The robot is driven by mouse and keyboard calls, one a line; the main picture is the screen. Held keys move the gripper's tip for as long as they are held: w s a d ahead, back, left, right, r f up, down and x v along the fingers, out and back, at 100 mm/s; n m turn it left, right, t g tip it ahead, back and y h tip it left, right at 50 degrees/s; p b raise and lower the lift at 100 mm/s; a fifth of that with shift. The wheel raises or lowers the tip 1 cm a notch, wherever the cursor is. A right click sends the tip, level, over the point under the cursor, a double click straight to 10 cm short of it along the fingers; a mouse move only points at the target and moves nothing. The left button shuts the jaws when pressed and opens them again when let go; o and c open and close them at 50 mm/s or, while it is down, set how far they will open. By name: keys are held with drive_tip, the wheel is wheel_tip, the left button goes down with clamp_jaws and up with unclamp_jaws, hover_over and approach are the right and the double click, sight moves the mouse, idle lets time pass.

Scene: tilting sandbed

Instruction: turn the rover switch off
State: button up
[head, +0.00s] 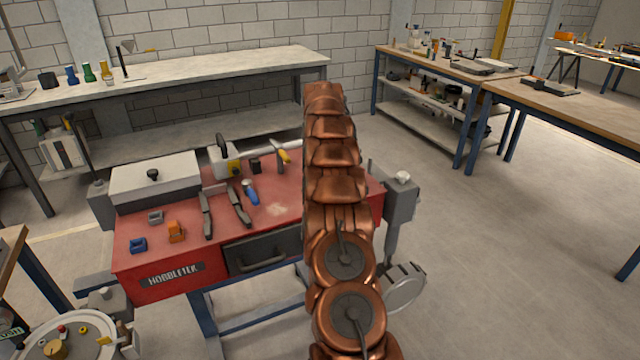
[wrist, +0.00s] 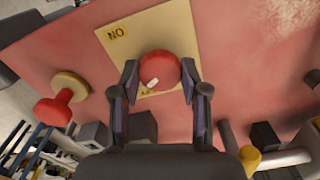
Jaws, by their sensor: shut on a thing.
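A round red knob (wrist: 159,71) sits on a pale yellow plate (wrist: 160,25) in the wrist view. My gripper (wrist: 160,82) is shut on the red knob, one finger on each side. In the head view my arm hides the knob and the gripper.
A red bench (head: 150,284) marked "HOBBLETEK" holds a grey box (head: 155,177), dark-handled tools (head: 239,207), a blue block (head: 138,245) and an orange block (head: 176,232). In the wrist view another red knob (wrist: 52,111) stands left of the plate. Open floor (head: 500,260) lies to the right.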

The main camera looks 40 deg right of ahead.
drive_tip(key=shift+n, duration=1.5)
drive_tip(key=o, duration=1.1)
drive_tip(key=shift+o, duration=0.2)
